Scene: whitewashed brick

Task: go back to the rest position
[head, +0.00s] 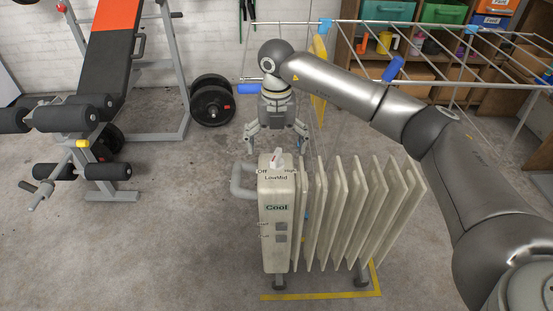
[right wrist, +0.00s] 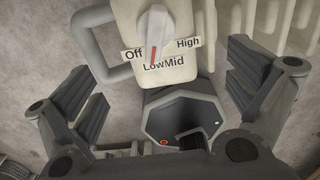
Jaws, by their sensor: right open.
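My right gripper (head: 277,148) is open and empty in the head view, its arm coming in from the right. It hangs just behind the top of the white heater (head: 278,235), with its two fingers spread. The heater's knob (head: 277,158) is white and sits among the labels Off, Low, Mid and High. The right wrist view shows the knob (right wrist: 153,30) up close, its red mark pointing down toward Low. The fingers show at the left and right of that view, apart from the knob. My left gripper is in neither view.
A weight bench (head: 110,60) stands at the left, with weight plates (head: 212,102) beside it. A drying rack (head: 440,28) and shelves with bins (head: 443,13) are at the back right. Yellow tape (head: 320,296) marks the floor by the heater. Bare floor lies left of the heater.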

